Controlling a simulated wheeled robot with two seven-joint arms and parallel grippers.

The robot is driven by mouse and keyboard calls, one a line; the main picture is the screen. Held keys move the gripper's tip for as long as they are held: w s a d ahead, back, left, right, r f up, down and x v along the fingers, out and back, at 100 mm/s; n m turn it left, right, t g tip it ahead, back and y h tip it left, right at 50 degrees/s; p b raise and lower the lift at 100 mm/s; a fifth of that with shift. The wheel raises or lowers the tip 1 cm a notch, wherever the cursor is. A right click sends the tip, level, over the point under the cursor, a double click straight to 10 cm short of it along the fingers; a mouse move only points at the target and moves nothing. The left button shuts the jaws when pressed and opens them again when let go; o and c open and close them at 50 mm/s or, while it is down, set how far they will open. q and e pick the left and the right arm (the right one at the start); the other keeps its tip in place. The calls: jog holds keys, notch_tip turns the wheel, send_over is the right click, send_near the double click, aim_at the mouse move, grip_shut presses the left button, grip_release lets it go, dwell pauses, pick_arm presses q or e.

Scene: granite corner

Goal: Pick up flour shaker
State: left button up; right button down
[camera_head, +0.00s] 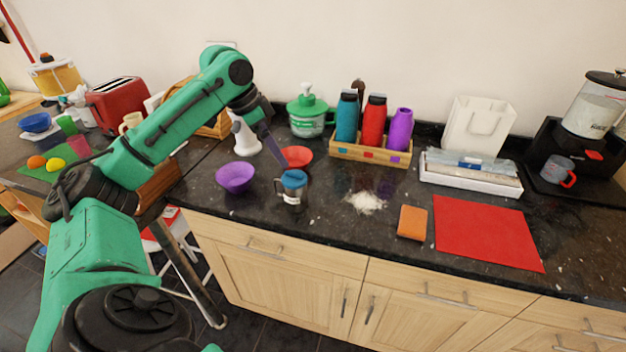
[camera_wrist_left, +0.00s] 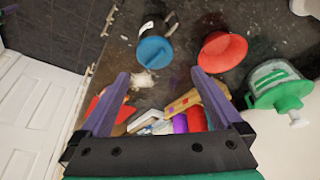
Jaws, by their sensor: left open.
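The flour shaker (camera_head: 293,190) is a small clear or metal cup with a blue lid and a side handle. It stands upright on the dark granite counter, near the front edge. In the left wrist view the shaker (camera_wrist_left: 155,48) is beyond my fingertips, at upper middle, with the blue lid facing me. My left gripper (camera_wrist_left: 160,76) is open, with its purple fingers apart and nothing between them. In the head view the left gripper (camera_head: 268,143) hangs above and behind the shaker, apart from it. My right gripper is out of view.
A purple bowl (camera_head: 235,177) stands left of the shaker and a red bowl (camera_head: 297,156) just behind it. Spilled flour (camera_head: 366,202), an orange sponge (camera_head: 412,222) and a red mat (camera_head: 487,232) lie to the right. A wooden bottle rack (camera_head: 370,153) and green-lidded jar (camera_head: 308,115) stand behind.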

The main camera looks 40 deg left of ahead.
aim_at(294, 177)
pick_arm(q)
jog(key=shift+w+f, duration=0.3)
jog(key=shift+w, duration=0.15)
jog(key=shift+s+d+f, duration=0.15)
jog(key=shift+d+f, duration=0.1)
jog(key=shift+f, duration=0.35)
jog(key=f+p, duration=0.1)
jog(key=f, duration=0.1)
jog(key=d+f, duration=0.1)
jog(key=f, duration=0.1)
jog(key=shift+d+f+p, duration=0.1)
jog(key=shift+f+p, duration=0.2)
jog(key=shift+p, duration=0.1)
jog(key=p+x, duration=0.1)
jog(key=x, duration=0.2)
jog(key=w+p+x, duration=0.1)
jog(key=x, duration=0.2)
jog(key=shift+w+d+r, duration=0.1)
jog(key=shift+d, duration=0.15)
jog(key=shift+f, duration=0.3)
jog(key=c, duration=1.3)
jog(key=shift+c, duration=0.2)
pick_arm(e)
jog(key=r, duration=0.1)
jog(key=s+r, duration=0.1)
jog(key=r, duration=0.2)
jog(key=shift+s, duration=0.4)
